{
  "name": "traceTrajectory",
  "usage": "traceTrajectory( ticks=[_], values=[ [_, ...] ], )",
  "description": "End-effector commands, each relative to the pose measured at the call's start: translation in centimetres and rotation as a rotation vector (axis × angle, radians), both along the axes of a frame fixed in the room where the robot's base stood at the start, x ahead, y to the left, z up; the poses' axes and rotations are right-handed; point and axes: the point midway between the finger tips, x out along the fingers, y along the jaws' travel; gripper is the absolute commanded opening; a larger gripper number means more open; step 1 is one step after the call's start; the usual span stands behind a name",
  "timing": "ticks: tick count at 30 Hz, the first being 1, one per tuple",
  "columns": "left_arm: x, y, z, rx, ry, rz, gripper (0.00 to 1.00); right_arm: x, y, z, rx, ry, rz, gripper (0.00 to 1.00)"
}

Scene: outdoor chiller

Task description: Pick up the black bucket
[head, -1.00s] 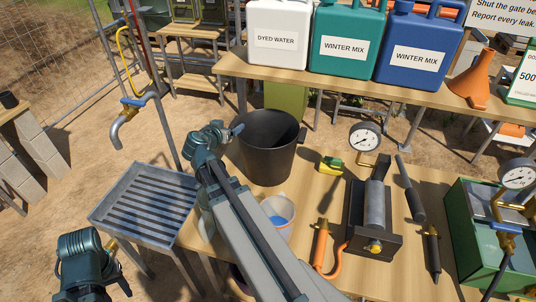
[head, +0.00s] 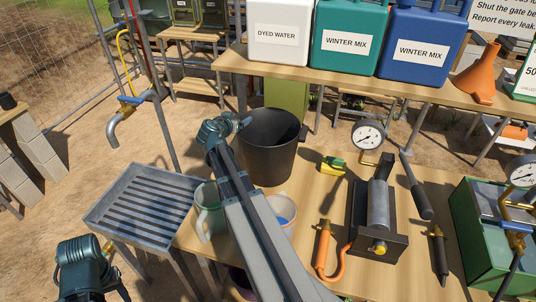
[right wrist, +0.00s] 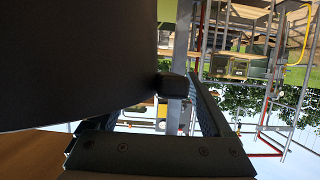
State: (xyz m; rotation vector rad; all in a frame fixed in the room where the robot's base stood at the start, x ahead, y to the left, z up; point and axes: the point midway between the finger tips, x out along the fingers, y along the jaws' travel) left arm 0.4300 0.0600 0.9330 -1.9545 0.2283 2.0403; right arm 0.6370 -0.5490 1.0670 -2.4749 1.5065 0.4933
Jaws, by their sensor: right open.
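The black bucket (head: 268,150) stands upright on the wooden workbench, towards its back left corner. My right gripper (head: 240,122) is at the left side of the bucket's rim in the head view. In the right wrist view the bucket's dark wall (right wrist: 70,60) fills the upper left. A small dark lug on its side (right wrist: 172,87) shows beside the open finger. The right gripper (right wrist: 145,125) is open; I cannot tell whether it touches the bucket. My left arm's end (head: 88,270) is at the lower left, away from the bucket, and its jaws do not show clearly.
A pale green mug (head: 208,212) and a white cup (head: 283,210) stand beside my right arm. A pump with a gauge (head: 378,215) and a green-yellow block (head: 333,165) are right of the bucket. A slatted metal tray (head: 140,205) is to the left. Jugs stand on the shelf behind.

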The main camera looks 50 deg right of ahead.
Motion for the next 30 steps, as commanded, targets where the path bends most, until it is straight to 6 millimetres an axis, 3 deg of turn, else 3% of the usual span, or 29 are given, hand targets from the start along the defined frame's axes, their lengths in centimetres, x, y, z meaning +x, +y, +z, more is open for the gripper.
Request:
traceTrajectory(
  ticks=[6,20,30],
  values=[
    [0.00,0.00,0.01,0.000,0.000,0.000,0.50,0.03,-0.07,0.00,0.000,0.000,0.001,0.83],
    [0.00,0.00,0.00,0.000,0.000,0.000,0.50,0.05,-0.03,0.00,0.000,0.000,0.001,0.00],
    [0.00,0.00,0.01,0.000,0.000,0.000,0.50,0.05,-0.04,0.03,-0.002,0.001,0.002,0.00]
  ],
)
